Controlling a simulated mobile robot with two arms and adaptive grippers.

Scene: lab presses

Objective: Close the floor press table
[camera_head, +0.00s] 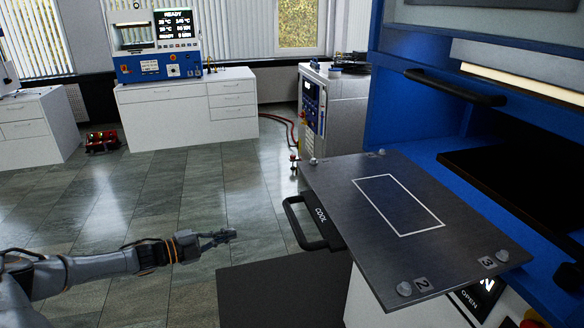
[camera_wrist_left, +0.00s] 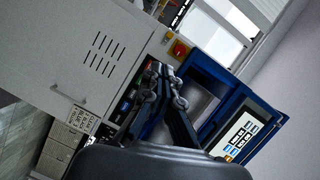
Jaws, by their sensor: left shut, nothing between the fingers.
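The floor press table is a dark grey plate (camera_head: 340,200) with a white rectangle outline. It sticks out of the blue floor press (camera_head: 425,60) toward the left. A black handle (camera_head: 297,222) is on its left edge beside a "COOL" label. My left gripper (camera_head: 232,235) is shut and empty, left of the handle and apart from it. In the left wrist view the gripper's fingers (camera_wrist_left: 164,85) are close together with nothing held. My right gripper is not in view.
Another black handle (camera_head: 455,88) is higher on the press. A grey cabinet with a control panel (camera_head: 313,104) stands behind the table. A white bench (camera_head: 185,112) with a small blue press (camera_head: 155,66) is at the back. The tiled floor at left is mostly free.

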